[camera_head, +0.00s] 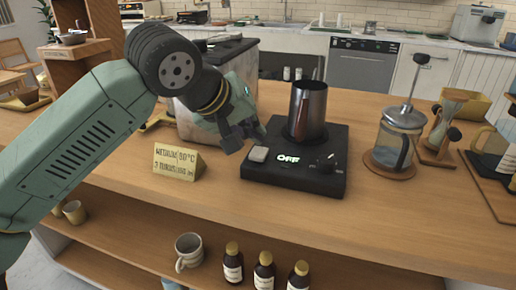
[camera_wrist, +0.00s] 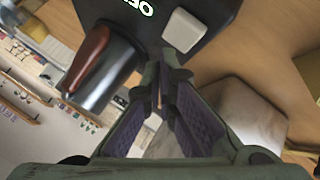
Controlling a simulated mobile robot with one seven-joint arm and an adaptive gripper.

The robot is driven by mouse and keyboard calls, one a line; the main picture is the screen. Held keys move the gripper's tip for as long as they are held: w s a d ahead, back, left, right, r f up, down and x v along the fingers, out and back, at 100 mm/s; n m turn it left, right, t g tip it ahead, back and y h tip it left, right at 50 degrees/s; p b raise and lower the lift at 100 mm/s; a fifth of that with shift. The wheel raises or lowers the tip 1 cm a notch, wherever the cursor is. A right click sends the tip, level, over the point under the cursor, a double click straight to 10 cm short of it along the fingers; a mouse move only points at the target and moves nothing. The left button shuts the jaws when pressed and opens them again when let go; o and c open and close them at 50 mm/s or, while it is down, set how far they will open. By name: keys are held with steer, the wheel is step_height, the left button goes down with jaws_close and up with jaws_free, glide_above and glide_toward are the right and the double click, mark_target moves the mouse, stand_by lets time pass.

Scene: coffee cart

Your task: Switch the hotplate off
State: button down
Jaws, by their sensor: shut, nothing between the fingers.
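The black hotplate (camera_head: 264,174) stands on the wooden counter, and its lit display (camera_head: 288,159) reads "OFF". A pale square button (camera_head: 258,154) sits on its left front and a dark knob (camera_head: 326,162) on its right front. A tall metal pitcher (camera_head: 307,108) stands upright on the hotplate. My gripper (camera_head: 247,143) is shut and empty, just behind and left of the pale button in the head view. In the wrist view my gripper's fingertips (camera_wrist: 165,72) are close to the pale button (camera_wrist: 184,30); I cannot tell whether they touch it. The wrist view also shows the pitcher (camera_wrist: 105,72) with its brown handle.
A yellow sign (camera_head: 178,162) stands left of the hotplate. A metal-sided box (camera_head: 190,118) stands behind my gripper. A French press (camera_head: 398,137) stands to the right. The counter's front strip is clear; bottles and a mug are on the shelf below.

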mark_target(255, 150)
steer(key=shift+r+p, duration=1.95)
steer(key=shift+r, duration=1.05)
